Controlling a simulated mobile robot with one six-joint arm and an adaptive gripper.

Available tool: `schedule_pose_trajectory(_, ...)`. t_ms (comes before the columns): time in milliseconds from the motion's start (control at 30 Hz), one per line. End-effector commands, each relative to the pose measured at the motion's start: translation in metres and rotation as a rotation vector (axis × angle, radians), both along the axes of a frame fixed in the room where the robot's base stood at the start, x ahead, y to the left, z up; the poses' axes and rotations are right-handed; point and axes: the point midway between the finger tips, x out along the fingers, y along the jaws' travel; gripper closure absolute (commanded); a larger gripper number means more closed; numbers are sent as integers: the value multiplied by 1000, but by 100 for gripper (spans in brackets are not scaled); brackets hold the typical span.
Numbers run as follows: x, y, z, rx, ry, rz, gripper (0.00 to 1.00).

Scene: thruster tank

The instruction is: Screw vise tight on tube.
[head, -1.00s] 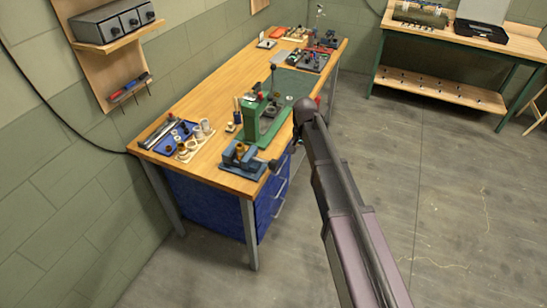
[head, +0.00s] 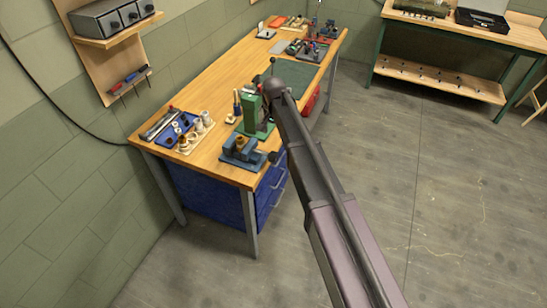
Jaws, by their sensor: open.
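The small blue vise (head: 240,150) stands at the front right corner of the wooden workbench (head: 215,170). Its dark screw end (head: 273,157) points right, past the bench edge. A brownish piece shows at the top of the vise, but it is too small to tell whether it is the tube or how it sits in the jaws. My arm reaches in from the lower right and ends at a dark joint just right of the green press. My gripper is hidden behind the arm, so I cannot see its fingers or whether they touch anything.
The green press (head: 250,113) stands just behind the vise. A blue tray (head: 176,133) and a wooden rack of pale rings (head: 196,134) lie to its left. A dark green mat (head: 299,77) is farther back. The floor right of the bench is clear.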

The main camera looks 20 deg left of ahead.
Motion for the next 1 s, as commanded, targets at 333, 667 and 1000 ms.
schedule_pose_trajectory(333, 0, 0, -23, 0, 0, 1, 29)
schedule_pose_trajectory(667, -1, 1, -48, 0, 0, 1, 29)
schedule_pose_trajectory(1000, -1, 1, -74, 0, 0, 2, 29)
